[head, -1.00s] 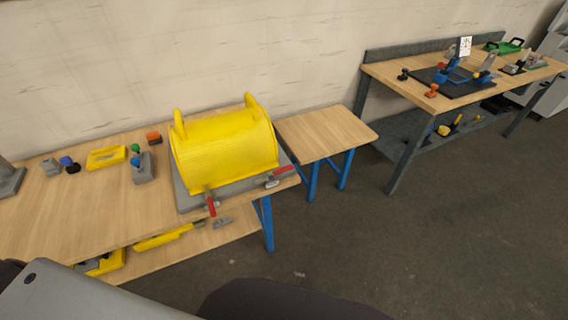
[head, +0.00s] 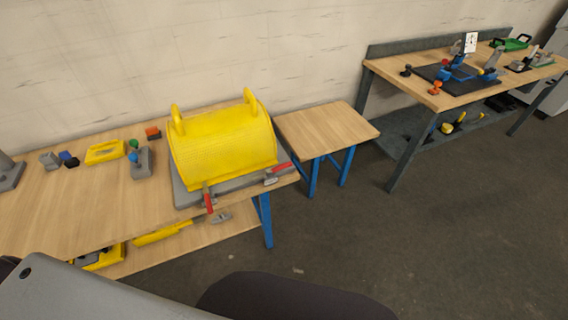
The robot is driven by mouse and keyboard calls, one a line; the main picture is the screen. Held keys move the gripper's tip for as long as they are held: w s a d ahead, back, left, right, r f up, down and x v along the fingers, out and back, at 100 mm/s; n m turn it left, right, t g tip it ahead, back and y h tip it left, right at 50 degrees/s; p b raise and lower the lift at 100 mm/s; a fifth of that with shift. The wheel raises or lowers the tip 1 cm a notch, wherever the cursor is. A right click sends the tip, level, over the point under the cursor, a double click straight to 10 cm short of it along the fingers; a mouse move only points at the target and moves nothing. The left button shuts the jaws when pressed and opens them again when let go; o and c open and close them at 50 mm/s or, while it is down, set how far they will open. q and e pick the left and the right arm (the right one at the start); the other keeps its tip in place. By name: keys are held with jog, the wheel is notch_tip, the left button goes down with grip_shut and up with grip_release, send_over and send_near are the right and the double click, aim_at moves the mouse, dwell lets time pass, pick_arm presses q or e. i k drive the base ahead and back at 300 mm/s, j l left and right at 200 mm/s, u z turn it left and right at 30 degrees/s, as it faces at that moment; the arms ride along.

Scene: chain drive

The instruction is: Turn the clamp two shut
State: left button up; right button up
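Two toggle clamps with red handles sit along the front edge of the grey base plate (head: 190,199) under a yellow ribbed cover. One clamp (head: 209,200) is near the plate's front middle, its red handle roughly upright. The other clamp (head: 277,174) is at the plate's right front corner, its red handle slanting low. I cannot tell which one is clamp two, nor whether either is shut. The yellow cover (head: 222,145) with two loop handles stands on the plate. Neither of my grippers is in view.
The wooden bench (head: 70,215) holds a yellow tray (head: 105,152), a grey block with coloured knobs (head: 141,162) and small parts. A small wooden table (head: 325,130) stands to its right. A further workbench (head: 430,93) is at the right. The floor between is clear.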

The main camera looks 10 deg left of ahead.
aim_at(281, 167)
jog(key=i+l+u, duration=0.45)
jog(key=l, duration=0.2)
jog(key=i+l+u, duration=0.2)
jog(key=l, duration=0.15)
jog(key=i+l+u, duration=0.25)
jog(key=l, duration=0.15)
jog(key=l+u, duration=0.2)
jog(key=l, duration=0.2)
jog(key=i+l+u, duration=0.25)
jog(key=l, duration=0.2)
jog(key=l+u, duration=0.2)
jog(key=l, duration=0.2)
jog(key=k, duration=0.05)
